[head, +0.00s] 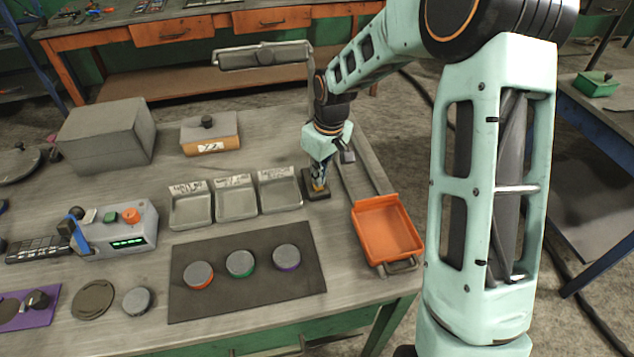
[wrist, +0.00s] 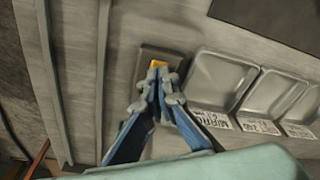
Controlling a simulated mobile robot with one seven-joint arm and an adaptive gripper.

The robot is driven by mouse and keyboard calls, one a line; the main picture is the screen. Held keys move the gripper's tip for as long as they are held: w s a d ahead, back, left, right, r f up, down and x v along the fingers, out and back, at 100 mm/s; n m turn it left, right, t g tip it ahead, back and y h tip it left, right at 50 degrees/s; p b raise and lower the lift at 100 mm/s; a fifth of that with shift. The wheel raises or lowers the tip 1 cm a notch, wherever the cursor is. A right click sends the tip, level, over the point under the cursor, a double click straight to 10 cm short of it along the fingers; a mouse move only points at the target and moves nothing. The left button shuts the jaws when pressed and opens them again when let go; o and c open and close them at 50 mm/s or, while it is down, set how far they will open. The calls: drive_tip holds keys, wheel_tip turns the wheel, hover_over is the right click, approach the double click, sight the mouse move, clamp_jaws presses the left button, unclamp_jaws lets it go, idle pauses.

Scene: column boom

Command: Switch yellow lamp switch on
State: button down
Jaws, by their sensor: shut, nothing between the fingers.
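The yellow switch (wrist: 158,64) sits on a dark rectangular base (wrist: 147,73) in the wrist view. My gripper (wrist: 159,90) is shut and empty, and its fingertips are right at the switch, partly covering it. I cannot tell whether they touch it or which way the switch is set. In the head view my gripper (head: 319,188) points down over the same dark base (head: 308,184), and the fingers hide most of the switch. A grey lamp head (head: 265,55) on an arm stands at the back of the table, with no glow visible.
Three labelled grey trays (head: 236,198) lie left of the dark base. An orange tray (head: 386,230) is to the right, near the table edge. A dark mat (head: 246,300) with three round pucks lies in front. A control box (head: 122,230) and grey case (head: 107,135) stand further left.

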drive_tip(key=shift+f+b, duration=0.5)
drive_tip(key=shift+f, duration=0.25)
drive_tip(key=shift+r, duration=0.1)
drive_tip(key=shift+r+p, duration=2.55)
drive_tip(key=shift+r, duration=0.95)
